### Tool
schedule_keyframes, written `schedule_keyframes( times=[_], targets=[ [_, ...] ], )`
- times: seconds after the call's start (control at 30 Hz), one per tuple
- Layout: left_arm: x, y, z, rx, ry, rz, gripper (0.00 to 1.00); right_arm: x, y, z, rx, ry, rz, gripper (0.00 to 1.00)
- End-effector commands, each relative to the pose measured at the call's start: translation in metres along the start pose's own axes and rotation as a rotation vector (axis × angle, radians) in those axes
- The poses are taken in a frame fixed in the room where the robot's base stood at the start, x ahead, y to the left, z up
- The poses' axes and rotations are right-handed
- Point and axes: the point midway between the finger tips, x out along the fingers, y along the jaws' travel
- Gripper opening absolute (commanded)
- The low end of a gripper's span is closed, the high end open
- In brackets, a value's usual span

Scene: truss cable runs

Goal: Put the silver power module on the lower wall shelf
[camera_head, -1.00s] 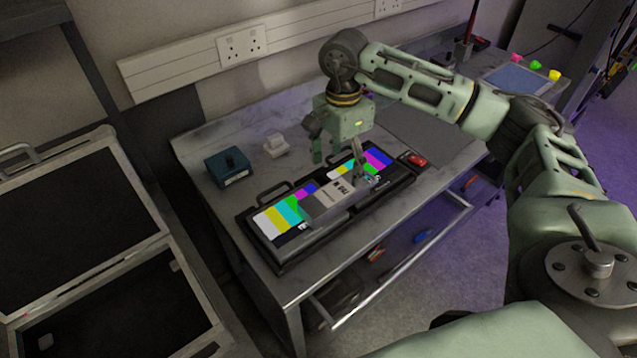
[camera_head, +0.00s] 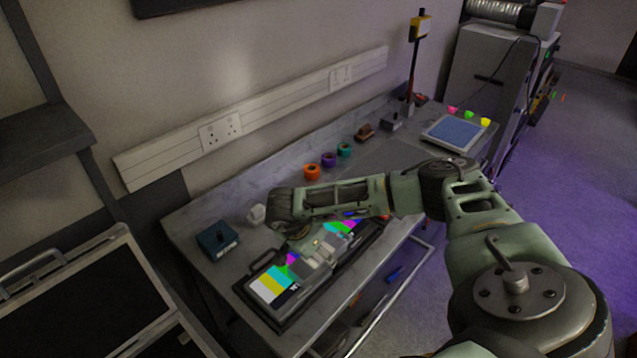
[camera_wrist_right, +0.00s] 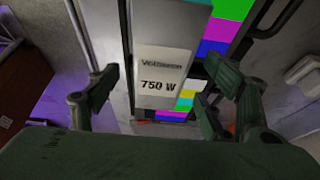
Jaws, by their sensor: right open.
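The silver power module (camera_head: 306,268) lies on a dark case with colour-bar panels on the workbench, partly hidden by my right arm in the head view. In the right wrist view the module (camera_wrist_right: 165,75) shows its white "750 W" label. My right gripper (camera_wrist_right: 160,80) is open, with one finger on each side of the module and visible gaps to it. In the head view the right gripper (camera_head: 308,244) is mostly hidden under its own arm. A dark shelf (camera_head: 42,138) stands at the left edge; I cannot tell whether it is the lower wall shelf. My left gripper is not in view.
A teal box (camera_head: 217,240) and a small white block (camera_head: 257,214) stand behind the case (camera_head: 262,318). Several tape rolls, including an orange one (camera_head: 312,172), line the bench's back. An open case (camera_head: 85,290) stands at lower left. A drawer is open below the bench.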

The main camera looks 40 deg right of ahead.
Motion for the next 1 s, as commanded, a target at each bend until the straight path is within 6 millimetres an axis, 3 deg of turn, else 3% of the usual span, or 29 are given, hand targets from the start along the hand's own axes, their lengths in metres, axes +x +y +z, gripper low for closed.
schedule_keyframes(
  times=[0.2,0.4,1.0],
  targets=[
    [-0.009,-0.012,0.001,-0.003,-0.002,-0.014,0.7,0.018,0.0,-0.001,0.002,0.0,0.001,0.73],
    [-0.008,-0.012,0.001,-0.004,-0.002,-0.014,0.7,0.019,0.0,-0.001,0.001,0.0,0.001,0.73],
    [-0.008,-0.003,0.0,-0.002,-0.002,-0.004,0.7,0.019,0.0,-0.001,0.002,0.0,0.0,0.21]
  ],
)
